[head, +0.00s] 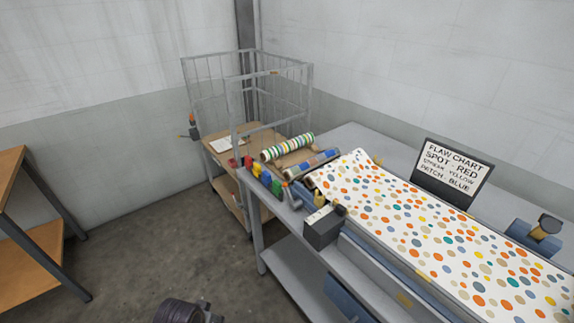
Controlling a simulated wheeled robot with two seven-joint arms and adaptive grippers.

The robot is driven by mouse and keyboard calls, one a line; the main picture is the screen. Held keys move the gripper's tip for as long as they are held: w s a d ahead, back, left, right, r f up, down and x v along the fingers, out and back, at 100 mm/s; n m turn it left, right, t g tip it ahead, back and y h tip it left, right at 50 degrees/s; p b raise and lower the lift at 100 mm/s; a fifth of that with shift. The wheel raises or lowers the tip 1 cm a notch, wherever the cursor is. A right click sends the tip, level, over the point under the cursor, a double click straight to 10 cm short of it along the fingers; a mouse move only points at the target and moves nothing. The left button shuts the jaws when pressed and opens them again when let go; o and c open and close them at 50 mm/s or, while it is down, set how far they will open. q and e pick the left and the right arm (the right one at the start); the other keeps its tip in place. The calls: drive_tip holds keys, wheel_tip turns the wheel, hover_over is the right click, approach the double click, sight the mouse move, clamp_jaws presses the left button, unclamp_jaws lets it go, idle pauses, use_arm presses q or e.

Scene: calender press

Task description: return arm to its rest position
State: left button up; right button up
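Neither of my grippers can be made out in the head view. A dark, rounded part, which looks like a piece of my own arm, shows at the bottom edge, left of centre. It is cut off by the frame, and I cannot tell which arm it belongs to. It is over the grey floor, apart from the table and the cart.
A wire-sided cart (232,133) stands behind. A wooden shelf (28,258) stands left. Floor between is clear.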

use_arm(q)
drive_tip(key=s+f+g, duration=0.1)
drive_tip(key=s+f, duration=0.2)
drive_tip(key=f, duration=1.1)
drive_tip(key=s+f, duration=0.3)
drive_tip(key=f, duration=1.2)
drive_tip(key=s+a+f, duration=0.2)
drive_tip(key=s+f, duration=0.6)
drive_tip(key=s, duration=0.2)
drive_tip(key=s+a+f+g, duration=0.1)
drive_tip(key=s+a+f, duration=0.1)
drive_tip(key=s+f, duration=0.6)
drive_tip(key=shift+s+a, duration=0.2)
drive_tip(key=shift+s, duration=1.05)
